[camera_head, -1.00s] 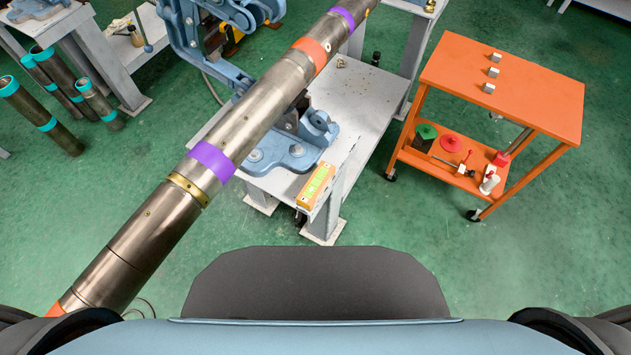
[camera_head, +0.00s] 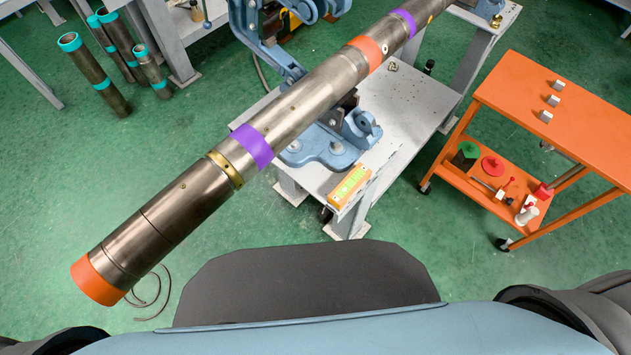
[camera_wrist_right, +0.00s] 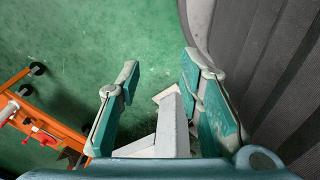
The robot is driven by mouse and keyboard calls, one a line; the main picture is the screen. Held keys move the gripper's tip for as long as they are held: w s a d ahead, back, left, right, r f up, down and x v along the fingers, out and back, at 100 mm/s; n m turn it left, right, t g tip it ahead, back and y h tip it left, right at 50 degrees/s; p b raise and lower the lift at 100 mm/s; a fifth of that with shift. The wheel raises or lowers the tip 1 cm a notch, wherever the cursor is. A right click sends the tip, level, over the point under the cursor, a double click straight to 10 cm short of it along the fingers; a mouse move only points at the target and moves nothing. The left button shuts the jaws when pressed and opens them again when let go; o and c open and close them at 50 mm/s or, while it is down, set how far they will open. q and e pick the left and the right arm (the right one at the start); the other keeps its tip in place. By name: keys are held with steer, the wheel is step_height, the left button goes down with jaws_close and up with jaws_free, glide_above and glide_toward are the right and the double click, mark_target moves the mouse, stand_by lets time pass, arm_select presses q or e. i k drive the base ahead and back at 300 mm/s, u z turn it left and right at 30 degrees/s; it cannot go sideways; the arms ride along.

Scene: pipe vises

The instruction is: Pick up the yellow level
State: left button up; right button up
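The yellow level (camera_head: 349,187) is a short yellow-orange bar with a bright green-yellow top strip. In the head view it lies on the near corner of the grey vise table (camera_head: 395,140), just right of the blue vise base. My right gripper (camera_wrist_right: 155,90) shows in the right wrist view, its two teal fingers spread apart with nothing between them. It hangs above the green floor, with a table leg and its foot visible beyond the fingers. The level is not clearly visible in that view. My left gripper is not in the head view.
A long steel pipe (camera_head: 180,190) with purple and orange bands crosses above the table, held by the blue vise (camera_head: 320,147). An orange cart (camera_head: 545,100) stands right of the table, with small parts and tools on it. Open green floor separates them.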

mark_target(340, 195)
steer(key=u, duration=0.95)
steer(key=k, duration=1)
steer(key=z, duration=1.95)
steer(key=i, duration=0.5)
